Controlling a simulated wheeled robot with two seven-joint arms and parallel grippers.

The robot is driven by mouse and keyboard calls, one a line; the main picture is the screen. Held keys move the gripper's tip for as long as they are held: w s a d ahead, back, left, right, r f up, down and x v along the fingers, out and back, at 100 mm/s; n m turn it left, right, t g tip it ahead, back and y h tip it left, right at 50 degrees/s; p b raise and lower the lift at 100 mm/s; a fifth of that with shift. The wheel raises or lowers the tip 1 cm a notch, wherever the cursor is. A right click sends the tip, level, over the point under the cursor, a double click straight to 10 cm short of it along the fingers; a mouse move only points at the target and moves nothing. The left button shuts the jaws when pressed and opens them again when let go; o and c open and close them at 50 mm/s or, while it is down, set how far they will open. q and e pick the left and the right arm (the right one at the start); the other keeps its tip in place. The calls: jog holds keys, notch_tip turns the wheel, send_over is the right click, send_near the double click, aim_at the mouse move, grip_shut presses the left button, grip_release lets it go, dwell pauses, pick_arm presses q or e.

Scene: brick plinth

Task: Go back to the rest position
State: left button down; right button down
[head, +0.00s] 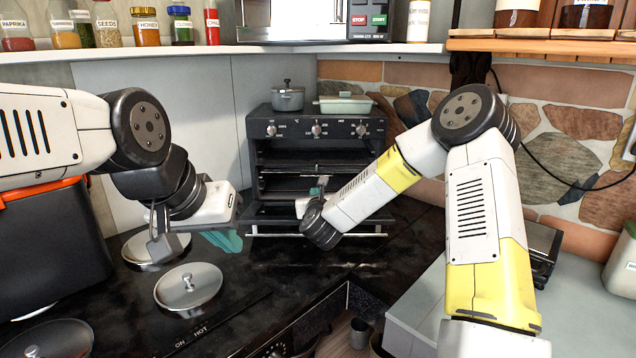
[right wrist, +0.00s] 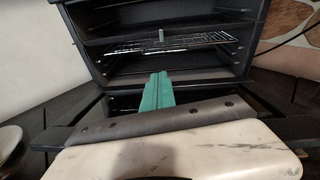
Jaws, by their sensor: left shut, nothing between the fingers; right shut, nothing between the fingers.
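My left gripper (head: 222,240) hangs at the left over the dark counter, its teal fingers closed with nothing between them. It is above and right of the round metal lids. My right gripper (head: 320,186) is in front of the black oven (head: 350,129), its fingers pointing toward the open oven front. In the right wrist view its teal fingers (right wrist: 157,94) are together and empty, before the oven cavity with a wire rack (right wrist: 190,45). The head view partly hides this gripper behind my right forearm. I cannot tell whether it touches the oven.
A grey pot (head: 288,99) and a pale green dish (head: 343,105) stand on the oven. Metal lids (head: 180,291) lie on the cooktop at left. Jars line the shelf (head: 240,48) above. A grey counter (head: 410,310) lies at right; dark counter between the arms is clear.

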jog(key=s+d+r+n+g+y, duration=0.3)
jog(key=s+r+n, duration=0.8)
jog(key=n, duration=0.9)
jog(key=s+d+n+g+h, duration=0.1)
jog(key=s+d+n+g, duration=0.2)
jog(key=s, duration=1.1)
jog(key=s+d+n+g+h, duration=0.1)
jog(key=s+d+n+g, duration=0.3)
jog(key=s+d+n, duration=0.5)
jog(key=s+n, duration=0.2)
jog(key=s, duration=0.3)
jog(key=shift+s+d+n, duration=0.2)
jog(key=shift+n, duration=0.1)
